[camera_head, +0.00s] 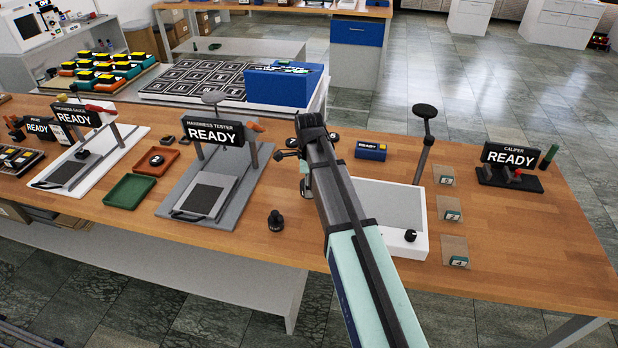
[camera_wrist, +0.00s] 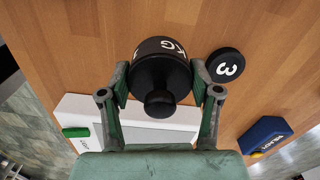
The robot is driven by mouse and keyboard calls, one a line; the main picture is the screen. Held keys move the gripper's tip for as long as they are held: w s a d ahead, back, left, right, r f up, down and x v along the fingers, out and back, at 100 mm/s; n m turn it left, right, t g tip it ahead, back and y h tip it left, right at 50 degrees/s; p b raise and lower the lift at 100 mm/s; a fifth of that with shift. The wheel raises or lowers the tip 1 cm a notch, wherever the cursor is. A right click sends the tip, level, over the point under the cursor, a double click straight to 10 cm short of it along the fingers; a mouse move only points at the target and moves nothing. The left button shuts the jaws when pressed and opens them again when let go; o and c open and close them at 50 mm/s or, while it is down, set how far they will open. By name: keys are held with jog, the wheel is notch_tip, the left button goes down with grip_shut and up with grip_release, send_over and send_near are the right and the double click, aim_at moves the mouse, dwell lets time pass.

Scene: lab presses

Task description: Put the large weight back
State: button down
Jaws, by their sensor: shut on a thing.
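The large weight (camera_wrist: 160,72) is a black cylinder with a round knob and white lettering ending in "KG". In the wrist view it sits between the two fingers of my gripper (camera_wrist: 160,84), which is shut on it. In the head view my arm's end (camera_head: 311,128) is over the table's back part, left of the blue READY box, and mostly hides the held weight. I cannot tell whether the weight touches the wood. A black disc marked "3" (camera_wrist: 225,65) lies just right of the weight in the wrist view.
A smaller black knobbed weight (camera_head: 276,221) stands on the wood in front. The grey hardness tester (camera_head: 165,204) is to the left. A white-based device (camera_head: 419,245) with a post and the blue READY box (camera_head: 371,151) are to the right. Bare wood lies between.

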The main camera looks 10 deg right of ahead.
jog(key=shift+f+p, duration=0.4)
jog(key=shift+f, duration=1.45)
jog(key=shift+f, duration=0.1)
jog(key=shift+c, duration=1.2)
grip_release()
notch_tip(320, 180, up, 12)
jog(key=b, duration=0.2)
jog(key=shift+b, duration=0.3)
